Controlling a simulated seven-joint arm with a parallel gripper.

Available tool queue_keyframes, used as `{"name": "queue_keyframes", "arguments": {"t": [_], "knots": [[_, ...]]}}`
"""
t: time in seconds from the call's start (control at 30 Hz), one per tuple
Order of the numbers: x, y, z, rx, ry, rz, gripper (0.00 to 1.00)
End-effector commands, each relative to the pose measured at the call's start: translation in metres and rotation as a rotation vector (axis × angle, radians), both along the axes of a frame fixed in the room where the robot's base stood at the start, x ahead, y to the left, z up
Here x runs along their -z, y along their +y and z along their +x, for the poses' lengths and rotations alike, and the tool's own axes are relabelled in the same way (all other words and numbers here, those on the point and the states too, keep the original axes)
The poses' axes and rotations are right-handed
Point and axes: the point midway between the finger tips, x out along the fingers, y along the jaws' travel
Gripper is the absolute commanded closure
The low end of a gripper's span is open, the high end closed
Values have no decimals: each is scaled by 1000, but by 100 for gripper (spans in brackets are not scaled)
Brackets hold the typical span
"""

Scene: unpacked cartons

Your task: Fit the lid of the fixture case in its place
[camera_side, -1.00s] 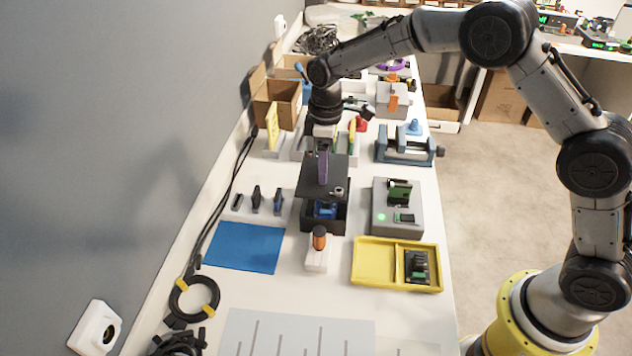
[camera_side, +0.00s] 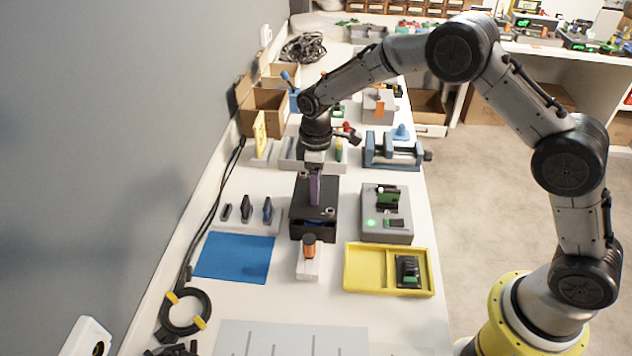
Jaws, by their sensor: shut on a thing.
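The fixture case (camera_side: 298,227) is a black box standing on the white bench, with a little blue showing at its front opening. Its black lid (camera_side: 325,213) lies over the top of the case, roughly lined up with it. A narrow dark gap shows at the front, so I cannot tell whether the lid is fully seated. My gripper (camera_side: 315,188) points down above the lid, its purple fingers shut on the lid's upper part. The exact grip point is partly hidden by the fingers.
A grey device with a green light (camera_side: 388,228) stands close to the right. A yellow tray (camera_side: 372,268), a blue mat (camera_side: 235,256) and a blue vise (camera_side: 393,152) lie around. Small dark tools stand at left.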

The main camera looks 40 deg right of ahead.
Motion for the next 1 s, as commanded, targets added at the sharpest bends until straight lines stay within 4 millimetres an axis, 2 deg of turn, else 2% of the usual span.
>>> {"name": "queue_keyframes", "arguments": {"t": [0.87,0.9,1.0], "knots": [[23,0,0,0,0,0,93],[23,0,0,0,0,0,27],[23,0,0,0,0,0,9]]}}
